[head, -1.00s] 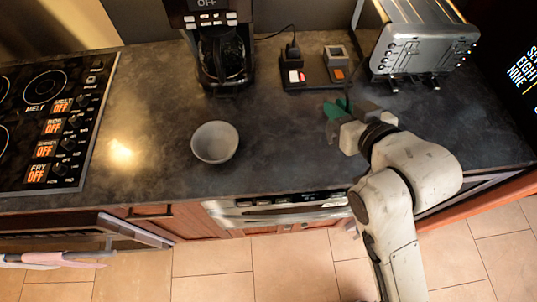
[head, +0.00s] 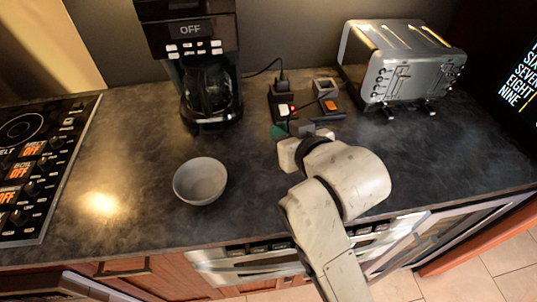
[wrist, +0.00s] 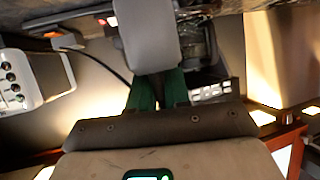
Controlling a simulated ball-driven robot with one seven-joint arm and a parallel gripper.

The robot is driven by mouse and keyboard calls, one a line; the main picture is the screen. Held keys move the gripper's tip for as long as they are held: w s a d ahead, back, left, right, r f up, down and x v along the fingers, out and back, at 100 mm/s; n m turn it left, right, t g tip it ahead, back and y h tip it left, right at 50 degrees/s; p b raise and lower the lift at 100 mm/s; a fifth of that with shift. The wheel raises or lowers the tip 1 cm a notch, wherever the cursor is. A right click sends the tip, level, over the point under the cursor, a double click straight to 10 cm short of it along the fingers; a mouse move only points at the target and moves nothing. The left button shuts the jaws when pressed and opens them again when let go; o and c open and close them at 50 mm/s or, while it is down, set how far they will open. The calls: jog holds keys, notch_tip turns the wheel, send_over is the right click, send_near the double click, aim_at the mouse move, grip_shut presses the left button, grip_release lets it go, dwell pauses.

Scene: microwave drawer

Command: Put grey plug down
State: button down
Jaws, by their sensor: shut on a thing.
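The grey plug (wrist: 148,38) fills the top middle of the wrist view, held between the green fingertips of my gripper (wrist: 157,90). My gripper (head: 290,130) is shut on it. In the head view my gripper is above the dark counter, just in front of the power strip (head: 293,111). The plug is mostly hidden there by my gripper and wrist. A thin dark cord (head: 313,102) runs over the strip towards my gripper. I cannot tell whether the plug touches the counter.
A coffee maker (head: 208,85) stands left, a toaster (head: 400,62) right. A grey bowl (head: 200,181) sits front left. Counter (head: 130,150) is bare beyond it.

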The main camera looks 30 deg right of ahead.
jog(key=shift+w+a+f, duration=0.3)
jog(key=shift+w+f, duration=0.25)
jog(key=shift+f, duration=0.7)
jog(key=shift+w+a+f, duration=0.3)
jog(key=shift+w+f, duration=0.25)
jog(key=shift+f, duration=0.75)
jog(key=shift+w+a+f, duration=0.3)
jog(key=shift+w+f, duration=0.25)
jog(key=shift+f, duration=0.7)
jog(key=shift+f, duration=0.1)
jog(key=shift+f, duration=0.15)
jog(key=c, duration=1.1)
grip_release()
jog(key=shift+r, duration=0.3)
jog(key=v, duration=1.2)
jog(key=shift+f, duration=0.1)
